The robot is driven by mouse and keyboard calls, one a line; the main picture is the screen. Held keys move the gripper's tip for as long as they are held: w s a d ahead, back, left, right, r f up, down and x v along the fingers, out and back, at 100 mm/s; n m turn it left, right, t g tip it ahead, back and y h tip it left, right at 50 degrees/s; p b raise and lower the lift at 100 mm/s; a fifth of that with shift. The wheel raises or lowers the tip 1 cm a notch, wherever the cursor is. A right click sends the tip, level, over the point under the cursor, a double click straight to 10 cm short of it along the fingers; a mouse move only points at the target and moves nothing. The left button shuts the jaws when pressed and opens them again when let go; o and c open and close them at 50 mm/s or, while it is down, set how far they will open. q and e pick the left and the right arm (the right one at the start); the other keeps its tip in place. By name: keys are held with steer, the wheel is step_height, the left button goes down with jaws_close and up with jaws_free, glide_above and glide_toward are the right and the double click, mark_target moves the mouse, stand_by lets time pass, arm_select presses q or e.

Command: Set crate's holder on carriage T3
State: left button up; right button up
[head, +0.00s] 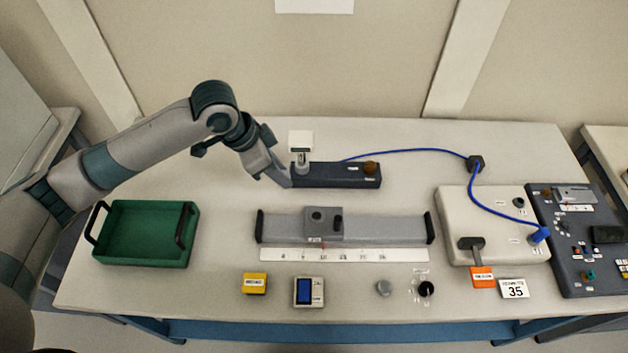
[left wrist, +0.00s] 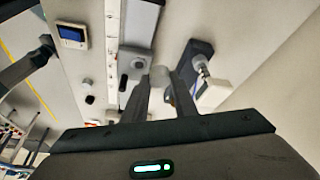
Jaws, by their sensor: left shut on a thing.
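The green crate (head: 147,258) stands on the left of the table and looks empty. My left gripper (head: 284,181) is above the table, close to the left end of a dark block. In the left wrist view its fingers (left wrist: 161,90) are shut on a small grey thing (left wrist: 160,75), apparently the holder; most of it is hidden. The grey carriage (head: 322,222) sits left of centre on a rail (head: 385,228), with a round socket and a dark knob on top. Its small label is too blurred to read surely. The carriage also shows in the left wrist view (left wrist: 132,62).
The dark block (head: 340,177) bears a white-topped post (head: 301,142) beside my gripper. A blue cable (head: 410,151) runs to a white box (head: 485,245). A ruler strip (head: 345,255), yellow block (head: 255,284) and blue-screened meter (head: 309,291) lie before the rail.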

arm_select(q)
steer(key=s+d+f+m+g+p, duration=0.2)
steer(key=d+m+g+p, duration=0.1)
steer(key=d+m, duration=0.4)
steer(key=shift+s+d+f+m, duration=0.2)
steer(key=shift+d+f+m, duration=0.1)
steer(key=shift+d+f, duration=0.05)
steer(key=shift+f, duration=0.15)
step_height(320, 180, down, 4)
steer(key=b, duration=0.4)
step_height(320, 180, down, 2)
steer(key=shift+f+b, duration=0.1)
steer(key=shift+b, duration=0.85)
steer(key=shift+f, duration=0.15)
steer(key=shift+f+b, duration=0.4)
steer(key=shift+f, duration=0.15)
